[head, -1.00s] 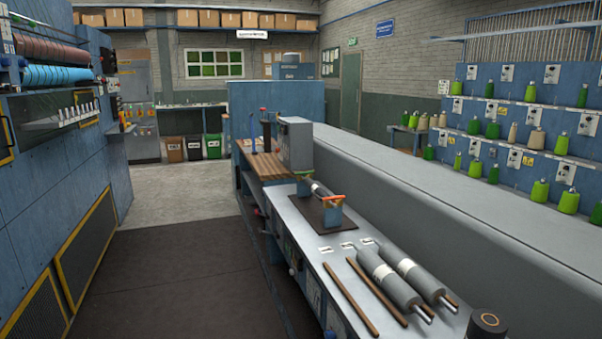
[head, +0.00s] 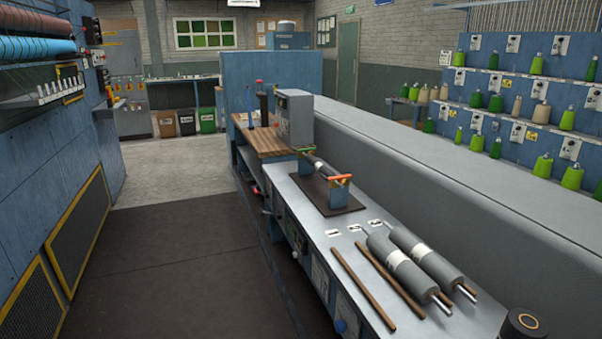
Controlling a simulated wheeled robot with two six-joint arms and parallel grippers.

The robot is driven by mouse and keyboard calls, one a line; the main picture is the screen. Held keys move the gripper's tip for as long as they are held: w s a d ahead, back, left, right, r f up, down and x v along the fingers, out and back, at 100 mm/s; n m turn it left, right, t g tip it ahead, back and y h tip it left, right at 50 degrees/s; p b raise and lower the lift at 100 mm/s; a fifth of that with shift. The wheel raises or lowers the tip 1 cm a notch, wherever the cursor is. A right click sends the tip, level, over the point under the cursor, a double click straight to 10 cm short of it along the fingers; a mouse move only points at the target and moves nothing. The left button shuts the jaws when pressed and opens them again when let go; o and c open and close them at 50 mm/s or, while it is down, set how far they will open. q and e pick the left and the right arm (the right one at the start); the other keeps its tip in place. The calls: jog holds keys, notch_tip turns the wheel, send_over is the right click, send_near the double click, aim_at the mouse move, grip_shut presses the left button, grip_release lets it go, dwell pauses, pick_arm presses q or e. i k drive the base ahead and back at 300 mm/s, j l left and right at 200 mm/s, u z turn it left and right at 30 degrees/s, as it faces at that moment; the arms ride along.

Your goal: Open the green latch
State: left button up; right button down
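A small green part (head: 304,151), which looks like the green latch, shows at the far end of a roller fixture on the bench. It is small, and I cannot tell whether it is open or shut. The fixture holds a dark roller (head: 322,167) between a far support and a near blue support (head: 338,193). An orange-red bar (head: 337,178) lies across the near support. The fixture stands on a dark mat (head: 346,207). Neither of my grippers is in view.
On the grey bench top (head: 300,211) lie two grey rollers (head: 402,266) and two brown rods (head: 362,288). A grey box (head: 294,117) stands behind the fixture. The dark floor (head: 180,265) left of the bench is clear. Shelves of green cones stand at right.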

aim_at(306, 150)
jog(key=i+j+z, duration=0.1)
jog(key=i+j, duration=0.4)
jog(key=i, duration=0.15)
jog(key=i+j+z, duration=0.15)
jog(key=i+j, duration=0.45)
jog(key=i+j+z, duration=0.1)
jog(key=i+j, duration=0.5)
jog(key=i+j+z, duration=0.1)
jog(key=i+j, duration=0.45)
jog(key=j, duration=0.15)
jog(key=i+j+z, duration=0.1)
jog(key=i+j, duration=0.45)
jog(key=j, duration=0.2)
